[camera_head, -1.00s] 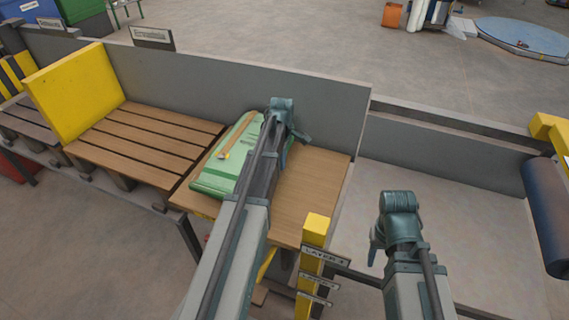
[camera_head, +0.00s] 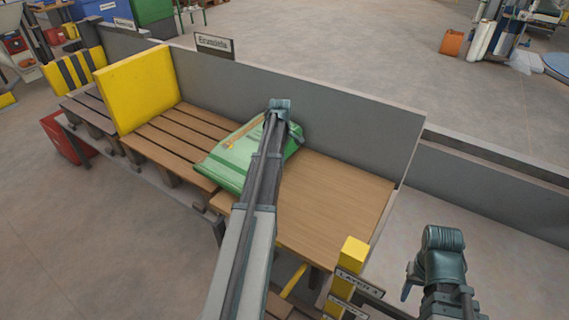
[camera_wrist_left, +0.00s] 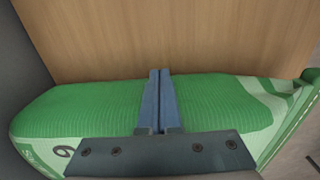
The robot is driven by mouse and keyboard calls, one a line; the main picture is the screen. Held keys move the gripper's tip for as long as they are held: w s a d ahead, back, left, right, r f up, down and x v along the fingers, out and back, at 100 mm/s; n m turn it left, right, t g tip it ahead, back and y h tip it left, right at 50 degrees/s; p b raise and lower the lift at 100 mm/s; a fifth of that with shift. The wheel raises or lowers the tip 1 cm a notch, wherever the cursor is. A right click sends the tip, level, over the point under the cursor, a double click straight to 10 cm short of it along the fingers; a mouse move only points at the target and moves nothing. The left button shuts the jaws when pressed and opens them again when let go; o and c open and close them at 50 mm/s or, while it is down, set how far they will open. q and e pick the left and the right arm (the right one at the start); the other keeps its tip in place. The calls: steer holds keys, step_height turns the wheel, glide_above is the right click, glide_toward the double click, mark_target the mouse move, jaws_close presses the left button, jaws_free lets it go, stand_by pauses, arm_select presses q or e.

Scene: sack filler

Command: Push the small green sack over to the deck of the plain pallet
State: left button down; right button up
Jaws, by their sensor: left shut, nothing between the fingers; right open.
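The small green sack (camera_head: 236,155) lies flat in the head view. Its left part is over the right end of the slatted wooden pallet deck (camera_head: 160,137), and its right part is on the smooth wooden board (camera_head: 330,205). My left gripper (camera_head: 296,133) is at the sack's right side, and my forearm hides part of the sack. In the left wrist view the closed blue fingers (camera_wrist_left: 158,100) appear in front of the green sack (camera_wrist_left: 220,100), with nothing between them; contact is unclear. My right gripper (camera_head: 408,285) hangs open and empty at the lower right.
A grey wall (camera_head: 340,115) runs behind the board and deck. A plain yellow panel (camera_head: 137,88) stands at the deck's left end, with a black-striped yellow panel (camera_head: 73,70) beyond it. A yellow post (camera_head: 352,252) with label plates stands at the board's front right corner.

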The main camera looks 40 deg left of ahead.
arm_select(q)
steer(key=shift+r, duration=0.1)
arm_select(e)
steer(key=shift+r, duration=0.1)
arm_select(q)
step_height(320, 180, up, 14)
steer(key=p, duration=1.3)
steer(key=shift+f+p, duration=0.2)
steer(key=shift+p, duration=0.2)
arm_select(e)
step_height(320, 180, up, 14)
steer(key=shift+f, duration=0.2)
